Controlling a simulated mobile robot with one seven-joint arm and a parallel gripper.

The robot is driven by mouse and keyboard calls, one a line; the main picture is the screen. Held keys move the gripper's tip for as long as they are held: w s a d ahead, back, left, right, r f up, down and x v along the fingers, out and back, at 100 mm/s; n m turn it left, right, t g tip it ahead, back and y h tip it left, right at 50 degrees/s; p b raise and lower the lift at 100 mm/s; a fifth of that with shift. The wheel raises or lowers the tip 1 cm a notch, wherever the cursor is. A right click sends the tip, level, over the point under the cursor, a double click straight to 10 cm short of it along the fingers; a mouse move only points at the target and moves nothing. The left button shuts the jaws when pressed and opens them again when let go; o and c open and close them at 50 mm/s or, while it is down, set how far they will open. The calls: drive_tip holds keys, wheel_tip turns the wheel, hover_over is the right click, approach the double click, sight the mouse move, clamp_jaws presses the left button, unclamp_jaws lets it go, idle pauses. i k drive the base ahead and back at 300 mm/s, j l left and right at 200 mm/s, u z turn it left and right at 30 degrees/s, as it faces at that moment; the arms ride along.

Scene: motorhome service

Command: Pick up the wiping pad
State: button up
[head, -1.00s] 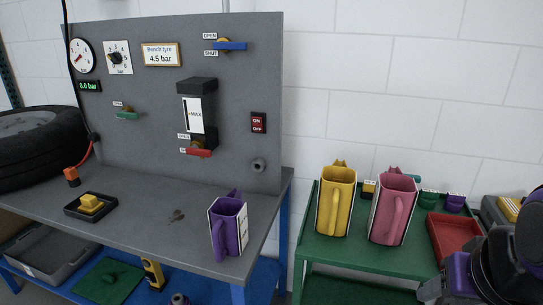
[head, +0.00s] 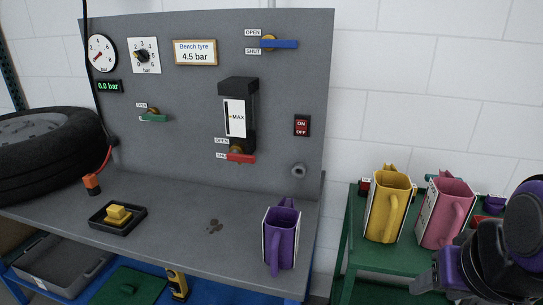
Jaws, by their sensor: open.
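A small yellow block with a raised grip (head: 118,214), which looks like the wiping pad, sits in a shallow black tray (head: 101,226) on the left part of the grey bench (head: 180,250). My gripper (head: 424,287) shows at the lower right edge, in front of the green side table. It is open, and I see nothing in it. It is far to the right of the yellow block and apart from it. Part of my arm is cut off by the picture edge.
A purple jug (head: 281,238) stands at the bench's right end, between my gripper and the tray. A dark stain (head: 215,225) marks the bench. A yellow jug (head: 388,205) and a pink jug (head: 446,212) stand on the green table (head: 350,255). A tyre (head: 50,150) lies at left.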

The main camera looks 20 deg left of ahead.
sight(117, 216)
drive_tip(key=j, duration=1.65)
drive_tip(key=i+j, duration=0.1)
drive_tip(key=j, duration=1.6)
